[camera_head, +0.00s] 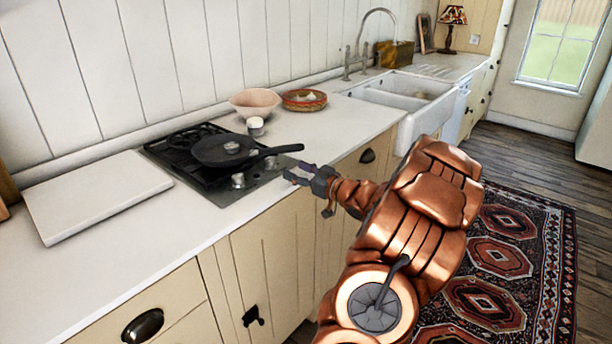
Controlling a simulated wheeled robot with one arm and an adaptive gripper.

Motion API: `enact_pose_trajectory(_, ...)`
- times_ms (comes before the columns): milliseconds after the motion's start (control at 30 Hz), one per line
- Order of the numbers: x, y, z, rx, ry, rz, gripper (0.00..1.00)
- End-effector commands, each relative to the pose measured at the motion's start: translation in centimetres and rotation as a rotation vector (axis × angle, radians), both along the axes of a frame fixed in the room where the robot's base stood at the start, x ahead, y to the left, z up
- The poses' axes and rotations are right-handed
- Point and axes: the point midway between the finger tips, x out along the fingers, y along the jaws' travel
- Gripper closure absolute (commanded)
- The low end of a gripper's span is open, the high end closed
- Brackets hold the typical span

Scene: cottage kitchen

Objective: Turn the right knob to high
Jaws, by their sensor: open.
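The stove (218,184) is a black gas hob with a steel front strip, set in the white counter. Two silver knobs stand on that strip. The right knob (271,163) is just below the pan's handle, and the left knob (238,181) is nearer the front left. I cannot read the setting of either knob. My gripper (291,174) is open and empty, just right of the right knob, at the hob's right edge. It looks apart from the knob, but the gap is hard to judge.
A white board (95,194) lies left. A pink bowl (255,102), a small jar (255,126) and a patterned basket (304,100) stand behind. The counter right of the hob is clear.

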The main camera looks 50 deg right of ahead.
Motion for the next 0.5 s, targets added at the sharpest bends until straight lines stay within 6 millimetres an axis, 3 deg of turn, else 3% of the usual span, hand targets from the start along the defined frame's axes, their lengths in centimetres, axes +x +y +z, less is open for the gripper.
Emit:
enact_pose_trajectory(200, -2.1, 0.1, 0.0, 0.002, 0.0, -0.001, 0.42)
enact_pose_trajectory(500, -3.0, 0.1, 0.0, 0.002, 0.0, 0.0, 0.42)
